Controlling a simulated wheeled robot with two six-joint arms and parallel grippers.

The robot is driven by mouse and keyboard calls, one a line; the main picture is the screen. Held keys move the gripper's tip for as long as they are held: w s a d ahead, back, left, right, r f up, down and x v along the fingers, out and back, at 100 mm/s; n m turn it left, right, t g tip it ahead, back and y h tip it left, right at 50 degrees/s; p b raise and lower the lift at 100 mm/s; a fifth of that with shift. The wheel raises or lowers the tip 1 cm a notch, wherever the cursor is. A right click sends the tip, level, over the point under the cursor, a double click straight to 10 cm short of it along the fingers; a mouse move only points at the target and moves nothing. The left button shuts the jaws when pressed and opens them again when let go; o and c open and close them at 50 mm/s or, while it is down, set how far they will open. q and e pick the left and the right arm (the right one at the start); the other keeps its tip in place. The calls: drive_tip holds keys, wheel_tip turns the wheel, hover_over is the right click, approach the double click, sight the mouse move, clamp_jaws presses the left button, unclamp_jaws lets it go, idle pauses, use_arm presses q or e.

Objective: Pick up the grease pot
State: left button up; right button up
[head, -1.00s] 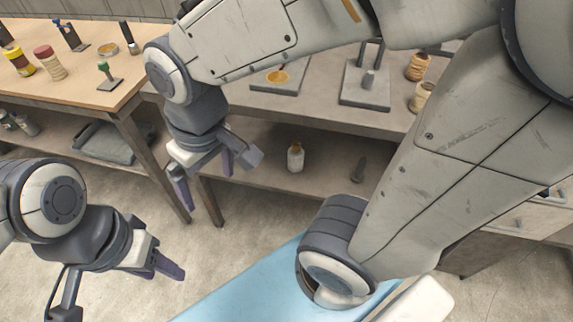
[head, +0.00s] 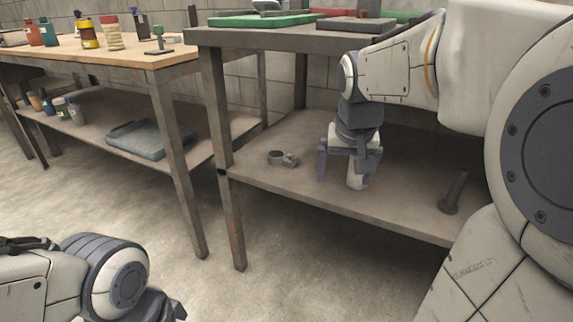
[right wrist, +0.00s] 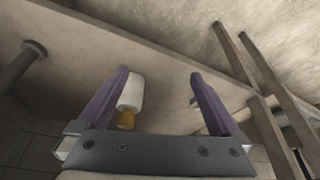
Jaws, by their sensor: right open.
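A small white container with an ochre cap, which appears to be the grease pot (head: 357,179), stands on the lower shelf of the grey bench. My right gripper (head: 346,172) is open and points down over it; its fingers and palm hide the cap in the head view. In the right wrist view the grease pot (right wrist: 131,93) lies between the open fingers of the gripper (right wrist: 160,80), much closer to the left finger. Whether that finger touches it I cannot tell. Of my left arm only links show at the lower left; its gripper is out of frame.
On the lower shelf (head: 300,190), a grey ring-shaped clamp (head: 281,158) lies left of the gripper and a dark grey peg-like part (head: 453,193) stands to its right. The bench top (head: 270,38) overhangs the shelf. A wooden table (head: 105,55) stands at left.

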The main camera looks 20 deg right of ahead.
sight(359, 176)
drive_tip(key=shift+m+h, duration=0.4)
drive_tip(key=shift+m, duration=0.4)
drive_tip(key=w+d+f+b, duration=0.1)
drive_tip(key=d+b, duration=0.1)
drive_tip(key=d, duration=0.1)
drive_tip(key=w+d+f+b, duration=0.2)
drive_tip(key=d, duration=0.1)
drive_tip(key=w+d+f+b, duration=0.1)
drive_tip(key=w+d+b, duration=0.1)
drive_tip(key=b, duration=0.1)
drive_tip(key=shift+d+f, duration=0.4)
drive_tip(key=shift+w+d+r+b, duration=0.15)
drive_tip(key=shift+w+d+b, duration=0.15)
drive_tip(key=shift+w+d, duration=0.25)
drive_tip(key=w, duration=0.1)
drive_tip(key=w+d+b, duration=0.1)
drive_tip(key=shift+w+d, duration=0.25)
drive_tip(key=shift+w, duration=0.05)
drive_tip(key=shift+b+x, duration=1.05)
drive_tip(key=shift+x, duration=0.2)
drive_tip(key=shift+w+d+f, duration=0.2)
drive_tip(key=shift+w+f, duration=0.05)
use_arm(q)
wheel_tip(359, 176, down, 13)
drive_tip(key=shift+f, duration=0.1)
